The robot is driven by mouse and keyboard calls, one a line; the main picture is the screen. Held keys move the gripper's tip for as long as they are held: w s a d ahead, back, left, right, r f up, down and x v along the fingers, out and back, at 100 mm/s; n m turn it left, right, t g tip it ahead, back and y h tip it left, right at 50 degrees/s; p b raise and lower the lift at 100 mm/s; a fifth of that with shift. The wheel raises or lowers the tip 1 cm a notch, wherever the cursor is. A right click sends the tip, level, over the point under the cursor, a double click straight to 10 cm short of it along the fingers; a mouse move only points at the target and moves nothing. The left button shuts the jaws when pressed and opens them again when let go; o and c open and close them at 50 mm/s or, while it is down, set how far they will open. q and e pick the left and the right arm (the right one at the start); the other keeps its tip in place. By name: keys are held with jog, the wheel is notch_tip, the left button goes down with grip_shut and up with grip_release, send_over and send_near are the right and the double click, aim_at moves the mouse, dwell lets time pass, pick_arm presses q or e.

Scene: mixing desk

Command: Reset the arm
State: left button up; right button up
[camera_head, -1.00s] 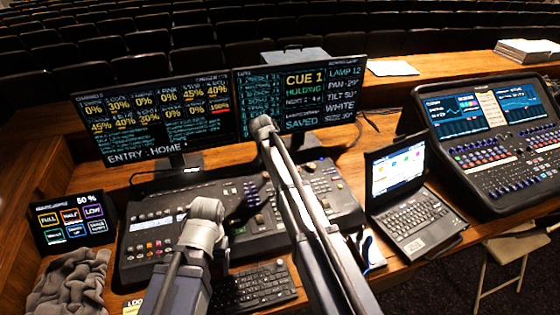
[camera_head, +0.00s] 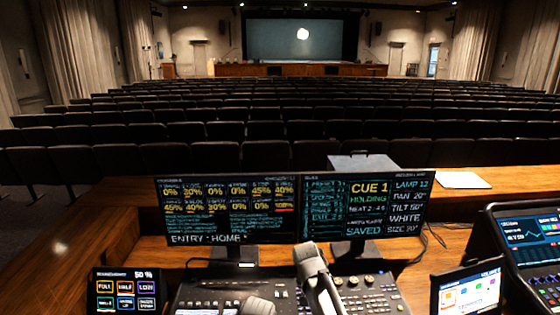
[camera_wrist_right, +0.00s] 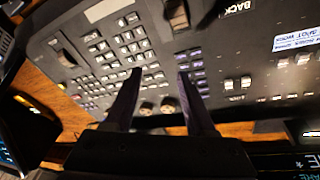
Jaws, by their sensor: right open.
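My right gripper (camera_wrist_right: 160,80) shows in the right wrist view. Its two dark fingers are apart with nothing between them, over the button panel of the lighting console (camera_wrist_right: 95,55). In the head view the console (camera_head: 375,297) is cut off by the bottom edge. A grey link of my right arm (camera_head: 315,275) rises in front of it. A small part of my left arm (camera_head: 258,306) shows at the bottom edge. My left gripper is not seen.
Two monitors (camera_head: 228,208) (camera_head: 365,205) stand behind the console. White paper (camera_head: 462,180) lies on the back ledge. Rows of seats lead to a stage screen (camera_head: 302,40).

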jog(key=s+a+n+g, duration=0.1)
jog(key=s+a+n, duration=0.2)
jog(key=s, duration=0.8)
jog(key=s+a+n+g+y, duration=0.1)
jog(key=s+a+n, duration=0.2)
jog(key=s, duration=0.7)
jog(key=n, duration=0.2)
jog(key=shift+s+a+f+n, duration=0.3)
jog(key=shift+s, duration=0.05)
dwell(1.5)
